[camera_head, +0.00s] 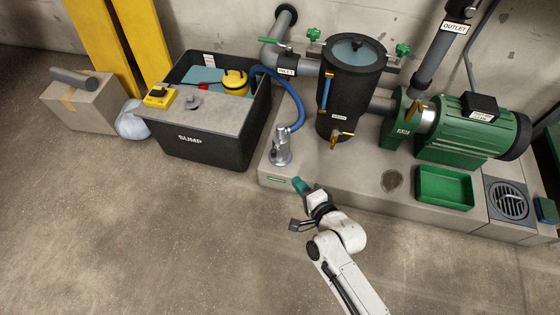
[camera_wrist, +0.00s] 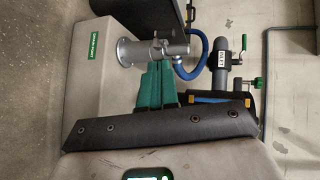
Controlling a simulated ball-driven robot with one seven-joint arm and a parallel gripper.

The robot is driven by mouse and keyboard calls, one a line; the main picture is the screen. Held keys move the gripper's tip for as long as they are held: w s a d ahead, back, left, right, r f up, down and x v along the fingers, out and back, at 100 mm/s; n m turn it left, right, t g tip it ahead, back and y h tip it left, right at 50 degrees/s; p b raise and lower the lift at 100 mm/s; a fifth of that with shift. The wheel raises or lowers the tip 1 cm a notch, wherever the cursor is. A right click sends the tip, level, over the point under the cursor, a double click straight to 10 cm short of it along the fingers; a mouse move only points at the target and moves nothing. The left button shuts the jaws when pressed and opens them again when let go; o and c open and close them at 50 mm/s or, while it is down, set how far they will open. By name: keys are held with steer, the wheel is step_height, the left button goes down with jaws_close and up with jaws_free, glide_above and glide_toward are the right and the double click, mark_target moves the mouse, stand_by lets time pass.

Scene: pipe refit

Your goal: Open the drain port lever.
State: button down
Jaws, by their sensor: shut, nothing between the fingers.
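The drain port is a grey metal fitting (camera_head: 281,148) standing upright on the left end of the concrete plinth, with the blue hose (camera_head: 296,100) running to it. In the wrist view the fitting (camera_wrist: 140,52) lies sideways just past my fingertips. Its lever is too small to make out clearly, and so is its position. My gripper (camera_head: 299,184) has teal fingers, shut and empty, just in front of the plinth edge, below and right of the fitting in the head view. In the wrist view the fingers (camera_wrist: 153,70) overlap part of the fitting; I cannot tell whether they touch.
The black sump tank (camera_head: 205,150) stands left of the plinth. The black strainer vessel (camera_head: 350,85) and a green pump motor (camera_head: 460,128) stand behind and right. A green tray (camera_head: 444,187) and a round floor grate (camera_head: 508,202) lie at right. The floor in front is clear.

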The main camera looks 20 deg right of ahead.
steer(key=b, duration=0.3)
glide_toward(274, 155)
steer(key=x, duration=0.5)
steer(key=shift+w+d+f, duration=0.1)
steer(key=shift+w+f, duration=0.05)
steer(key=shift+f, duration=0.15)
steer(key=shift+w, duration=0.55)
steer(key=shift+a+r+p, duration=0.2)
steer(key=shift+p, duration=0.5)
